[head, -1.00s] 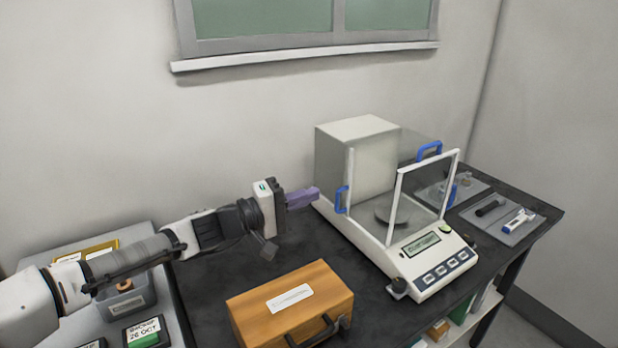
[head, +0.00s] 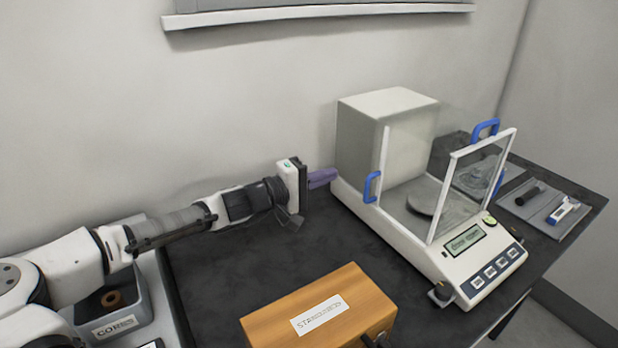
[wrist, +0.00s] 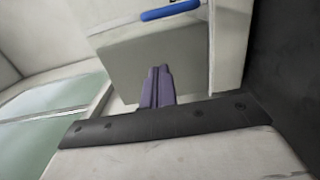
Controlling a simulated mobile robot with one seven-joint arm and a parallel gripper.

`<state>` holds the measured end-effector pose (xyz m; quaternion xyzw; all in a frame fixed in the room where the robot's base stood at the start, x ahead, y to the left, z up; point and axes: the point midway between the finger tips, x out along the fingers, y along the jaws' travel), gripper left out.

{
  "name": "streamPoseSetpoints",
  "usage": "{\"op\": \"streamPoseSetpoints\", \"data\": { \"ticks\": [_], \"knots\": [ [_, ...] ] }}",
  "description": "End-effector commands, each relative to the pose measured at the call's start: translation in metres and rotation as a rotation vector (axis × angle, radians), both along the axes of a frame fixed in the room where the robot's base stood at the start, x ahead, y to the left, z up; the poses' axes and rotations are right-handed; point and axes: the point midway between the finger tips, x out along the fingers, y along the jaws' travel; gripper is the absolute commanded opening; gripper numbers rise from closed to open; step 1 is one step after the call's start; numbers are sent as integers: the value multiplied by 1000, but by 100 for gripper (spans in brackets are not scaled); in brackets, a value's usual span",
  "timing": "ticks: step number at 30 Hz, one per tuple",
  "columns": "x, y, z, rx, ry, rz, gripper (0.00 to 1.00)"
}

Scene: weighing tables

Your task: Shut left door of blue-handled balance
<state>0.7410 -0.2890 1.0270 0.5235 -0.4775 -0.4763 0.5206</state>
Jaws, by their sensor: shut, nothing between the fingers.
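The blue-handled balance (head: 465,250) stands on the dark table. Its left door (head: 384,160) has a white upright front edge and a blue handle (head: 371,187). The door stands partly open: a gap lies between that edge and the white front frame, and the round pan (head: 427,196) shows inside. My gripper (head: 324,178) is left of the balance, beside the rear housing, with its purple fingers shut and empty. The fingertips are behind and left of the handle, apart from it in the head view. In the wrist view the fingers (wrist: 158,88) point toward the housing, with the blue handle (wrist: 171,10) at the top edge.
A wooden box (head: 320,312) sits on the table in front, left of the balance. A grey tray (head: 550,208) with small tools lies to the right. A bin (head: 110,318) stands at lower left. The wall is close behind; dark tabletop between gripper and box is clear.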

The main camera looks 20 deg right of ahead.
Motion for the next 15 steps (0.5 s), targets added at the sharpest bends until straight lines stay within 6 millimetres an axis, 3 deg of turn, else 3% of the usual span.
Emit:
{"op": "streamPoseSetpoints", "data": {
  "ticks": [5, 9, 15],
  "knots": [
    [2, -39, 2, -2, 2, -3, 0],
    [-20, -42, 2, -3, 3, 0, 0],
    [-33, -47, 0, -1, 0, 2, 0]
  ]
}}
